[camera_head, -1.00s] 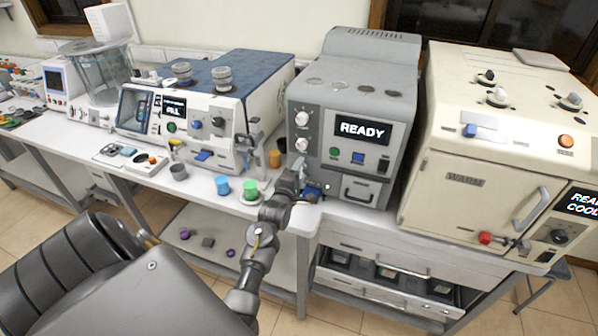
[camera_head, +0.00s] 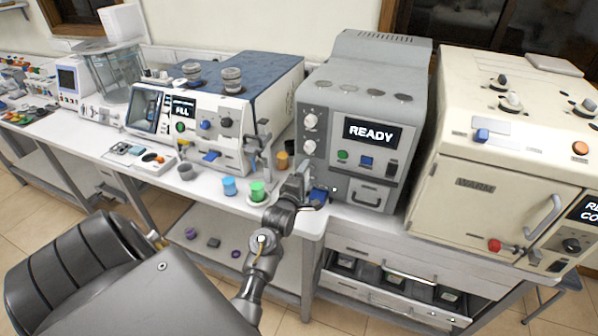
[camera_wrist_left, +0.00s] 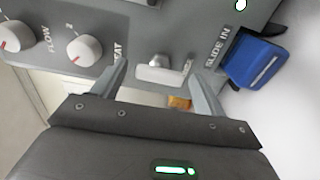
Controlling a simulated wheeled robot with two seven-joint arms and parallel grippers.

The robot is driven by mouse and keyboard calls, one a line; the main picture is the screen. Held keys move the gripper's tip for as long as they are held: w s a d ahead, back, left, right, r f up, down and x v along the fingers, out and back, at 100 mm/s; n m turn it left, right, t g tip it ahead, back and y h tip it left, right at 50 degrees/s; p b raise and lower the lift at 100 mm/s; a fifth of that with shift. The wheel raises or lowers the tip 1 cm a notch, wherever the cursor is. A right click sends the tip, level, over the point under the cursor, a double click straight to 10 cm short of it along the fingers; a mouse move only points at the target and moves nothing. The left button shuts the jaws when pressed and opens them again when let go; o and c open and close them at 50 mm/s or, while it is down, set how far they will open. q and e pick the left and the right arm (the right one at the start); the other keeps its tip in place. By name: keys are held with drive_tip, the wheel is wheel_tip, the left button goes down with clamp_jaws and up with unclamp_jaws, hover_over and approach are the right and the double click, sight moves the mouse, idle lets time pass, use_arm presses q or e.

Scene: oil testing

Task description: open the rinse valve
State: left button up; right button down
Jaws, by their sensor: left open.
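My left gripper (camera_head: 297,172) is at the lower left corner of the grey READY machine (camera_head: 365,75). In the left wrist view its two fingers (camera_wrist_left: 158,78) are spread apart, with a small metal fitting (camera_wrist_left: 160,68) on a pale plate showing between them. I cannot tell whether the fingers touch it. FLOW and HEAT knobs (camera_wrist_left: 84,47) are on the left and a blue block (camera_wrist_left: 255,62) by a SLIDE IN label on the right. No part is legibly marked as the rinse valve. A red-handled valve (camera_head: 495,245) is on the cream WARM cabinet. My right gripper is not in view.
A green cup (camera_head: 257,192), a blue cup (camera_head: 229,186) and a grey cup (camera_head: 185,172) stand on the bench left of my gripper. The white and blue machine (camera_head: 200,118) stands behind them.

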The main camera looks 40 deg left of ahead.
use_arm(q)
drive_tip(key=b+v, duration=0.2)
drive_tip(key=v, duration=0.7)
drive_tip(key=shift+s, duration=0.1)
